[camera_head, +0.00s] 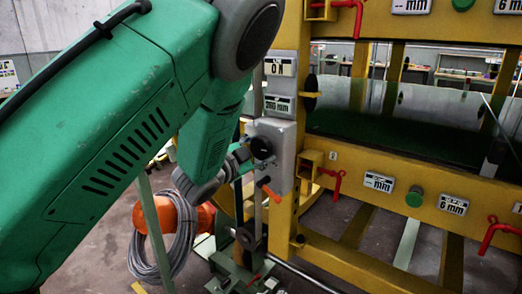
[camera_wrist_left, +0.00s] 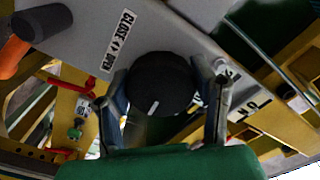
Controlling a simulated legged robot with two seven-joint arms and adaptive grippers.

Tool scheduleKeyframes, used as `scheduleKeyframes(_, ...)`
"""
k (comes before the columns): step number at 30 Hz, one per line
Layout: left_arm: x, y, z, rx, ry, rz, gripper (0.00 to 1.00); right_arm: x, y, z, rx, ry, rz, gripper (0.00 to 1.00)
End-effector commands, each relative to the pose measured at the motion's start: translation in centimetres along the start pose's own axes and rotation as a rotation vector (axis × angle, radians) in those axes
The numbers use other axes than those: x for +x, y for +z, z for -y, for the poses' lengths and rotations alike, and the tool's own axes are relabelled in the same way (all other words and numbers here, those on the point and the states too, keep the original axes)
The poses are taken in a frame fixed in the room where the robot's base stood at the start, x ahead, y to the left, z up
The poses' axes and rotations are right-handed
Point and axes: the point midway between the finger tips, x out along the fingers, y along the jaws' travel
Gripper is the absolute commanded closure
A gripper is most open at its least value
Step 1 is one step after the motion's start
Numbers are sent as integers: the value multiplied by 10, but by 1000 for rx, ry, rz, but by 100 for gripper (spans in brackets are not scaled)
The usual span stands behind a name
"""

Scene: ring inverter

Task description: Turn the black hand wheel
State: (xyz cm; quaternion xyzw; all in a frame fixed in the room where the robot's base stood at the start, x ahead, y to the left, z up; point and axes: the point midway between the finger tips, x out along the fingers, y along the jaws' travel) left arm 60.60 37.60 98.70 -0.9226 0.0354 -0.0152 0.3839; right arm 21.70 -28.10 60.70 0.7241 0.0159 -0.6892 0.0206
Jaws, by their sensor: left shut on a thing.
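The black hand wheel (camera_head: 262,148) is a round black knob on the front of a grey control box (camera_head: 283,190). In the left wrist view the wheel (camera_wrist_left: 160,82) sits between my two fingers, with a white mark on its face pointing toward the bottom of the picture. My left gripper (camera_head: 248,158) comes to the wheel from the left and is shut on it, one finger on each side. In the left wrist view my left gripper (camera_wrist_left: 165,92) partly covers the box face. My right gripper is in neither view.
An orange-ended lever (camera_head: 270,192) hangs below the wheel. Yellow beams with red handles (camera_head: 333,177) and a green button (camera_head: 414,198) stand to the right. A coiled grey cable (camera_head: 165,255) hangs at lower left. A "CLOSE OPEN" label (camera_wrist_left: 120,42) is beside the wheel.

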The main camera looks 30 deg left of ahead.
Motion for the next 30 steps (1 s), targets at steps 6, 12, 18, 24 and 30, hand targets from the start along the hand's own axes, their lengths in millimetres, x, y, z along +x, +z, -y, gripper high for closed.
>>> scheduleKeyframes(6,-1,1,-3,-2,6,4,26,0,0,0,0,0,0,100)
scheduleKeyframes(12,0,1,-2,-2,4,2,26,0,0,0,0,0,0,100)
scheduleKeyframes(18,-14,1,-1,-3,3,3,26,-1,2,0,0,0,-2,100)
scheduleKeyframes(24,-54,2,-1,-2,4,7,26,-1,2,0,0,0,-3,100)
scheduleKeyframes(30,-94,2,-2,-4,4,6,26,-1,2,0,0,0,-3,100)
